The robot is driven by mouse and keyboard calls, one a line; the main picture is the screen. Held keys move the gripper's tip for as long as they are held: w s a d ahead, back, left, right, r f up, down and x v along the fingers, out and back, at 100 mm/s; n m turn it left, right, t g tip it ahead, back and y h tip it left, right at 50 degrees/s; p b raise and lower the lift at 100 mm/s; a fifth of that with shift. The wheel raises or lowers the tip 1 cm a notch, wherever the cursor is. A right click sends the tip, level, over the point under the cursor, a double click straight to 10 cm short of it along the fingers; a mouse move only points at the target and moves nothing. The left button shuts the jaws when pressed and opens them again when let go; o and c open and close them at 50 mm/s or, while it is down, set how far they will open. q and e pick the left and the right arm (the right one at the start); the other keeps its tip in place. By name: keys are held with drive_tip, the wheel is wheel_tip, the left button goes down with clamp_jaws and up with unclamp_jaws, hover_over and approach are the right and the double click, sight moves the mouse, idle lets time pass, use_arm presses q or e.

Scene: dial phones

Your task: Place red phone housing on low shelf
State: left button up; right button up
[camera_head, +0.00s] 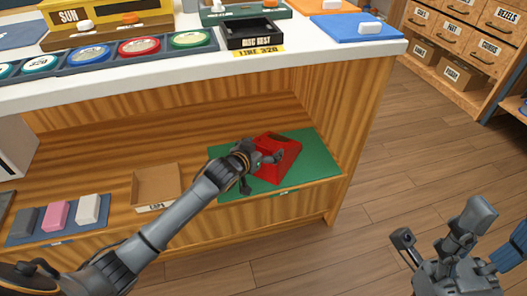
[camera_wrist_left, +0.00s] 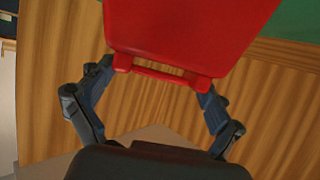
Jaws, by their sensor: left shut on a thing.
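The red phone housing (camera_head: 276,160) is at the green mat (camera_head: 315,154) on the low shelf (camera_head: 105,176), at the shelf's right end. My left gripper (camera_head: 258,170) reaches in from the left and is shut on the housing's near left side. In the left wrist view the red housing (camera_wrist_left: 185,35) fills the top middle, with its lower edge between the two fingers of my left gripper (camera_wrist_left: 158,85). I cannot tell whether the housing rests fully on the mat. My right gripper (camera_head: 440,245) is at the lower right, over the floor, away from the housing, with its fingers apart.
An open cardboard box (camera_head: 155,187) stands left of the mat on the shelf. A blue mat (camera_head: 58,222) with grey, pink and white blocks lies farther left. The white counter (camera_head: 200,80) overhangs the shelf and holds dials and trays. Wood floor (camera_head: 400,150) is clear at right.

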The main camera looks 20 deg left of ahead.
use_arm(q)
drive_tip(key=shift+f, duration=0.1)
drive_tip(key=o, duration=1.5)
drive_tip(key=shift+f, duration=0.1)
